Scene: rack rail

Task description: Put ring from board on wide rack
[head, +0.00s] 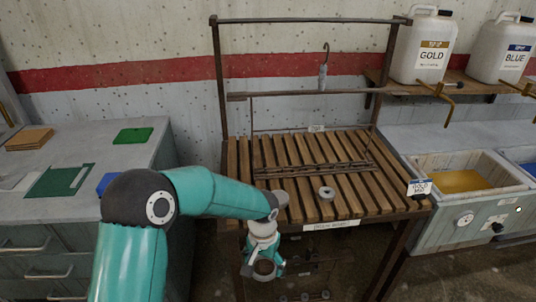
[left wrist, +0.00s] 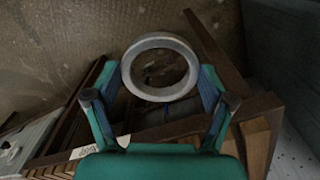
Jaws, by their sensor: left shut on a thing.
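My left gripper (head: 264,262) is shut on a grey metal ring and holds it in the air in front of the slatted wooden board. In the left wrist view the ring (left wrist: 128,68) sits between the two fingertips of the left gripper (left wrist: 160,85), its open hole facing the camera. A dark metal rack frame (head: 312,170) lies across the slats behind that ring. I cannot tell which part is the wide rack. My right gripper is out of view.
An upright metal frame (head: 218,75) with crossbars rises behind the board; a hook (head: 324,60) hangs there. A grey counter (head: 120,165) stands left. Jugs (head: 423,45) and a basin with yellow liquid (head: 460,182) are right. Dim shelving shows under the board.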

